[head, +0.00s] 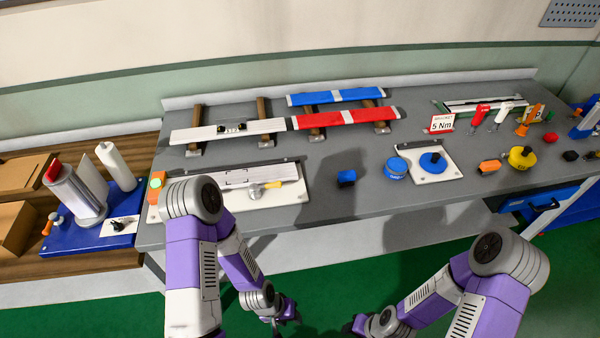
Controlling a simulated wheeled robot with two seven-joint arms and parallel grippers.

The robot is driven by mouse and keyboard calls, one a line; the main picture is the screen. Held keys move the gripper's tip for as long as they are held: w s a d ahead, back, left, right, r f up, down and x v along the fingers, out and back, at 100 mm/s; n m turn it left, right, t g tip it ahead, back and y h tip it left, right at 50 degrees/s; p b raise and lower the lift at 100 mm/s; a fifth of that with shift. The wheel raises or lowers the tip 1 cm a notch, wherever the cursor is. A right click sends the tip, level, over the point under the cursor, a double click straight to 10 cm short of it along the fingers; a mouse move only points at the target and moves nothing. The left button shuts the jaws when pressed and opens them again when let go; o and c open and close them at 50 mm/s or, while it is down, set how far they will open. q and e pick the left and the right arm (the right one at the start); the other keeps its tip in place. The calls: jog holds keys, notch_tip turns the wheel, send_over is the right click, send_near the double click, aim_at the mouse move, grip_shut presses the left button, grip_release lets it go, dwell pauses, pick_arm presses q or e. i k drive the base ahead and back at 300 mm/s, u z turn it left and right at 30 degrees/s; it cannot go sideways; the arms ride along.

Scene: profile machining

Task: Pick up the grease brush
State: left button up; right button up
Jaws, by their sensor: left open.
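I cannot tell for sure which item is the grease brush. A small tool with an orange handle (49,224) stands at the left end of the blue mat (75,244) and looks most like a brush. A yellow-handled tool with a pale round head (256,191) lies on the white plate on the grey bench. My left gripper (288,313) is open and empty, low in front of the bench over the green floor, well away from both tools. My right gripper (352,325) is also low in front of the bench, small and partly hidden by its arm.
The grey bench (330,215) carries red, blue and white profiles (345,118) at the back. A white cylinder (117,166) stands on the blue mat. The bench's front strip is mostly clear.

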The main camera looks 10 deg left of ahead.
aim_at(346, 178)
jog(key=z, duration=1.8)
jog(key=i, duration=1.2)
jog(key=u, duration=2.9)
